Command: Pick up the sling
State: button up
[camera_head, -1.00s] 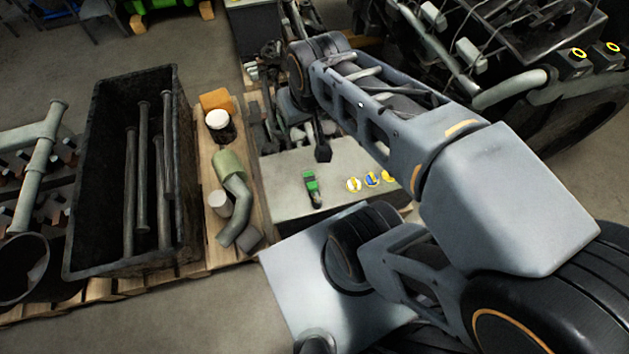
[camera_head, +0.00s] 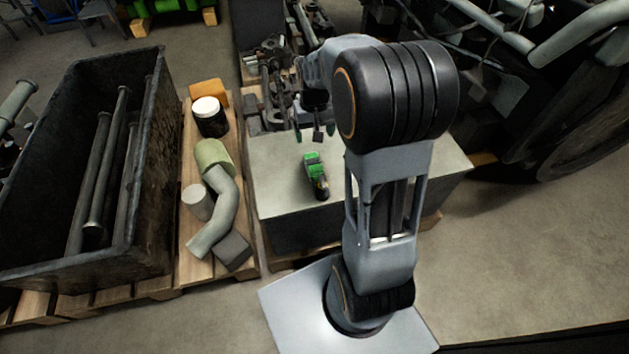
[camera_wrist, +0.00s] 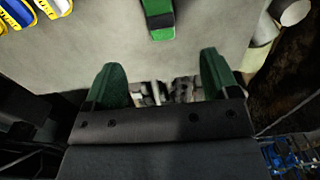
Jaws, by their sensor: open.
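My gripper (camera_head: 314,131) is open above the far part of the grey bench top. In the wrist view its two green fingers (camera_wrist: 161,68) are wide apart with nothing between them. A small green and black object (camera_head: 315,177) lies on the bench in front of the gripper; its green part also shows at the top of the wrist view (camera_wrist: 160,18). I cannot tell which is the sling.
The grey bench (camera_head: 280,200) is largely clear. To its left, a pallet holds a bent pipe (camera_head: 219,210) and a black jar with a white lid (camera_head: 209,117). A dark bin (camera_head: 155,185) holds long rods. Engine parts (camera_head: 265,75) lie behind the bench; large machinery stands right.

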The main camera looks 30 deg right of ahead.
jog(key=b, duration=0.4)
send_over(315, 165)
notch_tip(315, 165, down, 10)
jog(key=shift+a, duration=0.1)
jog(key=shift+s+f+b, duration=0.1)
jog(key=shift+f+b, duration=1.15)
jog(key=shift+f, duration=1.5)
jog(key=shift+r, duration=0.1)
jog(key=c, duration=1.2)
